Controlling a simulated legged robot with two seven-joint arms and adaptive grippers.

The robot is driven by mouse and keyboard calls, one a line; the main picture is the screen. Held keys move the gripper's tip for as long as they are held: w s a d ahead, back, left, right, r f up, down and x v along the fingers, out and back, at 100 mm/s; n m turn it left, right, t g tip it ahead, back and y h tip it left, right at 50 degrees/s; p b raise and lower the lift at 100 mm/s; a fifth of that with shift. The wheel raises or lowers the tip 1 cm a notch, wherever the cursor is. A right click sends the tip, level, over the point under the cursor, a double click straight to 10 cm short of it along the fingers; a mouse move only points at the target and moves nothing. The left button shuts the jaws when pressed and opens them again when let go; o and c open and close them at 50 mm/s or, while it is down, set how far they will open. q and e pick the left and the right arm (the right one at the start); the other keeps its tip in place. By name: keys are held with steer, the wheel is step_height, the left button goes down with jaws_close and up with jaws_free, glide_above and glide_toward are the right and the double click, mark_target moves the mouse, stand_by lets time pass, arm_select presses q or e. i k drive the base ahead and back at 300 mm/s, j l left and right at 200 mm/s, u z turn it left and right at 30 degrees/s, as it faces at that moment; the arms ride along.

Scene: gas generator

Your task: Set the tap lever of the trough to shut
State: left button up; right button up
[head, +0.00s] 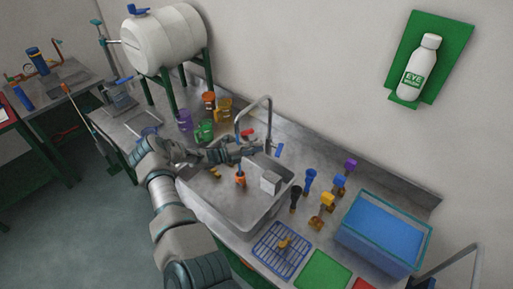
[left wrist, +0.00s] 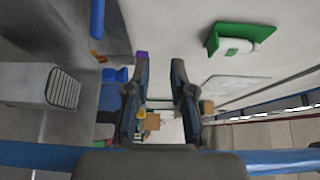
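The trough (head: 262,215) is a grey metal sink set in the bench. A curved metal tap (head: 268,112) rises at its back edge. The lever cannot be made out there. My right gripper is not in view.
Coloured cups (head: 205,131) stand behind my left arm, beside a white tank (head: 165,40). An eyewash bottle (head: 420,65) hangs on the wall.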

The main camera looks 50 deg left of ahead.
mark_target(281, 145)
steer(key=k+j, duration=0.2)
steer(key=k, duration=0.3)
steer(key=k+j, duration=0.25)
steer(key=k, duration=0.2)
